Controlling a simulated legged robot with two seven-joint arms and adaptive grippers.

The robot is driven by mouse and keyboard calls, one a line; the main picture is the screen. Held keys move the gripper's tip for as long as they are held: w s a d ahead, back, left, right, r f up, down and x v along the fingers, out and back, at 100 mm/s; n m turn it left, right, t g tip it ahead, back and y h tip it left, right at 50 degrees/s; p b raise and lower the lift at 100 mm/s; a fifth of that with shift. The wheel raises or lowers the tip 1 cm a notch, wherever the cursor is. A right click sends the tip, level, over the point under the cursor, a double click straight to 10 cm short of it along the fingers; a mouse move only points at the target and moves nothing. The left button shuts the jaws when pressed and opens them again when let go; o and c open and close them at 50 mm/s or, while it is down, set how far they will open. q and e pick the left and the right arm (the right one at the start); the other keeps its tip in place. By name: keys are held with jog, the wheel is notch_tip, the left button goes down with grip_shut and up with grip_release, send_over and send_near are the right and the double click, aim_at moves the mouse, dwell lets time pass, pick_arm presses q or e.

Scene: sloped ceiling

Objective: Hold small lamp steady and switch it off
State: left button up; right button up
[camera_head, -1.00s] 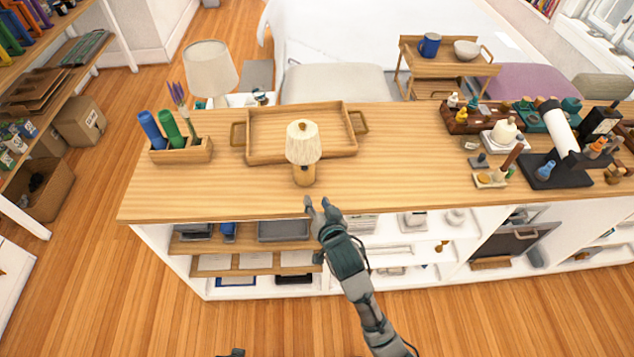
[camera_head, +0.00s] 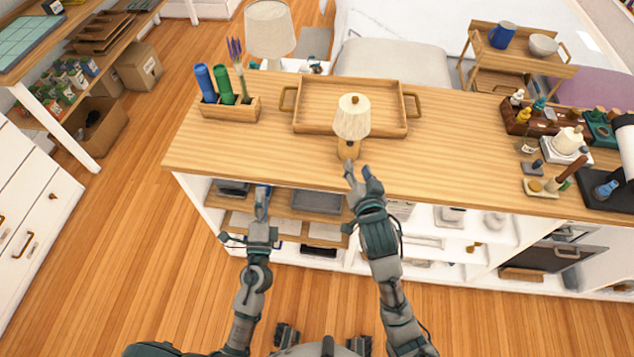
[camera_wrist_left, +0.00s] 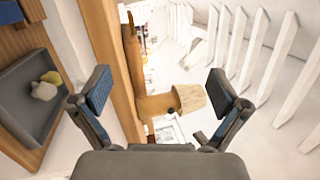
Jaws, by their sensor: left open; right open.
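The small lamp (camera_head: 352,118) has a cream shade and a wooden base (camera_head: 349,150). It stands upright near the front edge of the wooden counter, just in front of the tray. In the left wrist view the lamp (camera_wrist_left: 191,98) appears sideways, in the distance between the fingers. My right gripper (camera_head: 358,172) is open, with its fingertips just in front of the lamp's base; I cannot tell whether they touch it. My left gripper (camera_head: 256,228) is open and empty in front of the shelves, left of and below the lamp. Its spread fingers show in the left wrist view (camera_wrist_left: 158,88).
A wooden tray (camera_head: 300,124) lies behind the lamp. A wooden holder (camera_head: 228,110) with blue and green bottles stands to its left, near a larger lamp (camera_head: 270,30). The counter (camera_head: 440,155) is clear right of the lamp, up to several small items.

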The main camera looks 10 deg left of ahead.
aim_at(350, 142)
pick_arm(q)
jog(key=w+d+r+m+h, duration=0.3)
jog(key=d+r+m+h, duration=0.2)
jog(key=d+m+h, duration=0.75)
jog(key=w+d+f+m+g, duration=0.1)
jog(key=w+d+m, duration=0.2)
jog(key=w, duration=0.3)
jog(key=w+d+f+m+g+y, duration=0.1)
jog(key=w+d+m, duration=0.2)
jog(key=w, duration=0.3)
jog(key=w+d+f+m+g+y, duration=0.1)
jog(key=w+d+m+g, duration=0.1)
jog(key=w+m, duration=0.3)
jog(key=shift+w+d+f, duration=0.35)
jog(key=shift+w+d, duration=0.05)
jog(key=shift+w, duration=0.15)
jog(key=c, duration=1.4)
jog(key=shift+c, duration=0.9)
pick_arm(e)
jog(key=shift+c, duration=0.9)
grip_shut()
